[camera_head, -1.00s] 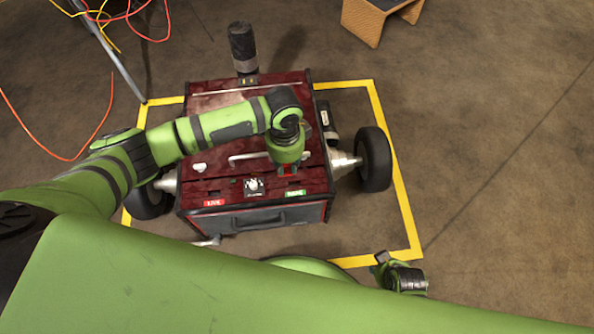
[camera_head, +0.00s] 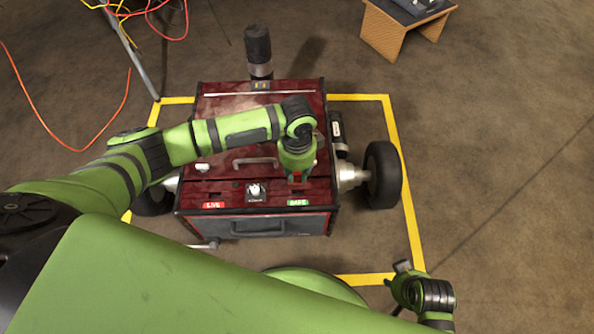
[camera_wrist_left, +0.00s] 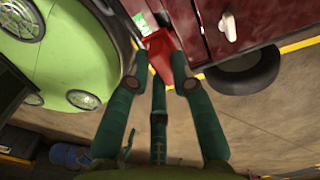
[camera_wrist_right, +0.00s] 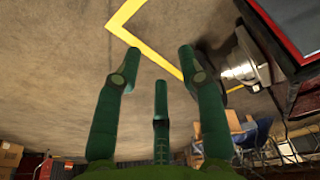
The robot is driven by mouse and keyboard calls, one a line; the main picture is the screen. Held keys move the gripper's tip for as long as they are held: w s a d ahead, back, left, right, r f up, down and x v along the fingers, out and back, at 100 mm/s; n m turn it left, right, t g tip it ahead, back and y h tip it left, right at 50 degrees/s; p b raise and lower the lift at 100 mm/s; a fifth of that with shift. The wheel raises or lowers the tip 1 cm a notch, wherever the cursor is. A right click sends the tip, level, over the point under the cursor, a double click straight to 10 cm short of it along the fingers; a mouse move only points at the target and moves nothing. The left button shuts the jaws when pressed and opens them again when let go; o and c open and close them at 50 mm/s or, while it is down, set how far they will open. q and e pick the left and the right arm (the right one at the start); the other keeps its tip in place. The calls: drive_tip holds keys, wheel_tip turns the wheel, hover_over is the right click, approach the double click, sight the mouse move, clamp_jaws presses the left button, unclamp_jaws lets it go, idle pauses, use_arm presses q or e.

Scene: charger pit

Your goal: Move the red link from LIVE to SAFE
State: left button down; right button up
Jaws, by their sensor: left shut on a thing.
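The red link (camera_wrist_left: 160,52) is between the fingers of my left gripper (camera_wrist_left: 163,82), shut on it, in the left wrist view. In the head view my left gripper (camera_head: 298,179) points down at the dark red box top, just behind the green SAFE label (camera_head: 298,203). The link is mostly hidden there, and I cannot tell whether it sits in a slot. The red LIVE label (camera_head: 213,206) is at the left, with no link visible by it. My right gripper (camera_wrist_right: 160,55) is open and empty, away from the box.
The wheeled box (camera_head: 275,225) stands inside a yellow floor outline (camera_head: 404,190). A white-topped knob (camera_head: 255,189) lies between the labels and a handle (camera_head: 254,162) behind them. A black wheel (camera_head: 383,175) is at right. Orange cable (camera_head: 112,118) lies at left.

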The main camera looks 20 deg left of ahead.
sight(298, 180)
use_arm(q)
wheel_tip(298, 180, down, 3)
drive_tip(key=b, duration=0.2)
drive_tip(key=shift+r+b, duration=0.2)
drive_tip(key=shift+b, duration=0.15)
drive_tip(key=shift+f, duration=1.35)
use_arm(e)
drive_tip(key=w+v, duration=0.2)
drive_tip(key=v, duration=0.6)
drive_tip(key=shift+r+t, duration=0.2)
drive_tip(key=shift+t, duration=0.1)
drive_tip(key=shift+d, duration=0.1)
drive_tip(key=shift+s, duration=0.15)
use_arm(q)
drive_tip(key=shift+f+b, duration=0.55)
drive_tip(key=shift+f, duration=0.9)
use_arm(e)
drive_tip(key=shift+f, duration=0.45)
use_arm(q)
drive_tip(key=c, duration=1)
unclamp_jaws()
